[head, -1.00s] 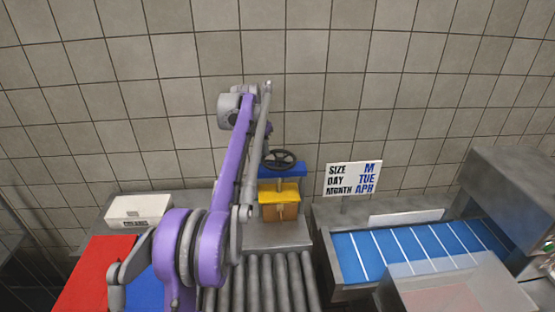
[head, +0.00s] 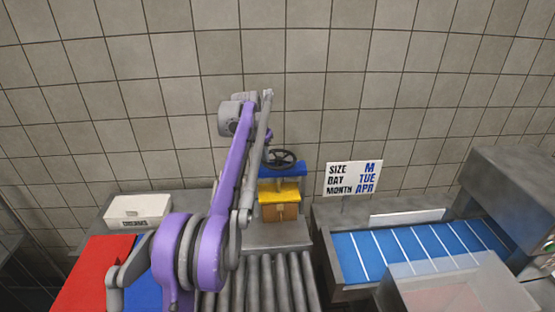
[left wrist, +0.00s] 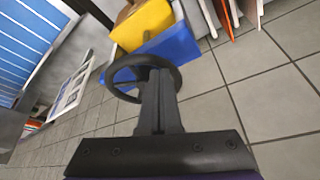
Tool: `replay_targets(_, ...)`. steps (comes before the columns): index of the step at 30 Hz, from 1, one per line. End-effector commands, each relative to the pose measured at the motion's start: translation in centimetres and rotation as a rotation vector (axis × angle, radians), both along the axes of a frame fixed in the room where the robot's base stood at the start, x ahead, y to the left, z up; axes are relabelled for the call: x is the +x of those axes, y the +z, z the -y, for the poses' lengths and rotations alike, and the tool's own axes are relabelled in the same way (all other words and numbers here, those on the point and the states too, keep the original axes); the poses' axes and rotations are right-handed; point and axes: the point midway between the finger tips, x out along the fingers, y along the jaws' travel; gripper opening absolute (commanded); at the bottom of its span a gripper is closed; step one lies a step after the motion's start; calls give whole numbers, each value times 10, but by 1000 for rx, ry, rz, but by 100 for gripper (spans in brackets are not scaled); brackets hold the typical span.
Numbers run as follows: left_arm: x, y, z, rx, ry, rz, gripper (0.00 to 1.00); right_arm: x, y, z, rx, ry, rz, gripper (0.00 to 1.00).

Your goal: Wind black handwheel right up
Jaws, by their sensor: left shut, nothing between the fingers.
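The black handwheel (head: 287,160) sits on top of a small press with a blue top plate (head: 292,172) and a yellow plate (head: 290,190). It also shows as a black ring in the left wrist view (left wrist: 113,72). My left gripper (left wrist: 152,70) is shut and empty, with its fingertips over the wheel. From this view I cannot tell whether they touch it. In the head view my left arm hides most of this gripper, just left of the wheel. My right gripper is not in view.
Rollers (head: 267,285) run in front of the press. A sign (head: 352,178) and a blue belt (head: 415,250) stand to the right. A white box (head: 138,211) and red (head: 95,270) and blue panels lie at the left. The tiled wall is behind.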

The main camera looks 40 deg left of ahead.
Motion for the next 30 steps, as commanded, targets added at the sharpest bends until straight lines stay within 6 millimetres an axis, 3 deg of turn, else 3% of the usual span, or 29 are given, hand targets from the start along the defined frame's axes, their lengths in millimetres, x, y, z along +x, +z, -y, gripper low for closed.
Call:
replay_targets(15,-4,-1,21,0,-1,-2,0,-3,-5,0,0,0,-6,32)
replay_targets(30,-3,0,28,-1,-1,0,0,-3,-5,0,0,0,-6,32)
